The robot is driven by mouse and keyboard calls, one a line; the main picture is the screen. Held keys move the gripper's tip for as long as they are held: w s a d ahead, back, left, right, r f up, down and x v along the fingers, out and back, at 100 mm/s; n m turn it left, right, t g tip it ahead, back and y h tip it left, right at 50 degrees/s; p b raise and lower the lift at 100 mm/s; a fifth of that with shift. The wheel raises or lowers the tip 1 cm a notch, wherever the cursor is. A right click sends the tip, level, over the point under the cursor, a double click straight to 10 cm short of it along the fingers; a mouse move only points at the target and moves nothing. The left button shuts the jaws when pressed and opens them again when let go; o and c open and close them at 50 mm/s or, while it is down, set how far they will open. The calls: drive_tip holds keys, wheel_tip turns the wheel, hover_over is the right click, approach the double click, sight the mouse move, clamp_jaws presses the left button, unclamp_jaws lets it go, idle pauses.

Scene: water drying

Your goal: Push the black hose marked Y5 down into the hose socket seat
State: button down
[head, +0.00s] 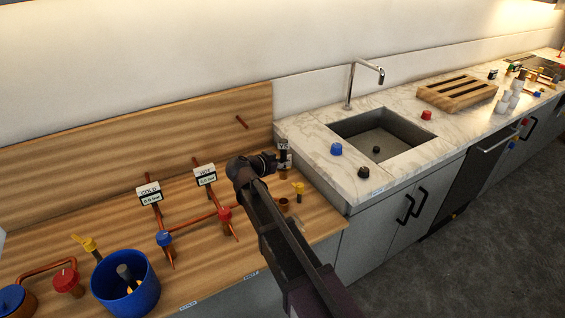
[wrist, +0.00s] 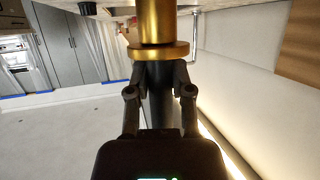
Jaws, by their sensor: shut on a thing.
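The black hose (wrist: 160,102) stands between the two fingers of my gripper (wrist: 160,88) in the wrist view, and they are shut on it. A brass fitting with a wide flange (wrist: 160,51) lies at the hose's far end. The hose meets the flange there, but I cannot tell how deep it sits. In the head view my gripper (head: 268,162) is at the right end of the wooden counter, beside the Y5 tag (head: 284,147). A short brass piece (head: 283,204) shows below it. My gripper partly hides the hose there.
Copper pipes with a red valve (head: 225,216), blue valve (head: 164,238) and COLD and HOT gauges (head: 205,176) are to the left. The marble counter with the sink (head: 382,150) lies right.

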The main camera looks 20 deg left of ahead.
sight(281, 178)
drive_tip(key=shift+f+b, duration=2.25)
drive_tip(key=shift+f, duration=0.25)
drive_tip(key=shift+f+b, duration=0.8)
drive_tip(key=shift+b, duration=0.05)
drive_tip(key=shift+f+b, duration=3.85)
drive_tip(key=shift+f, duration=0.05)
idle(0.8)
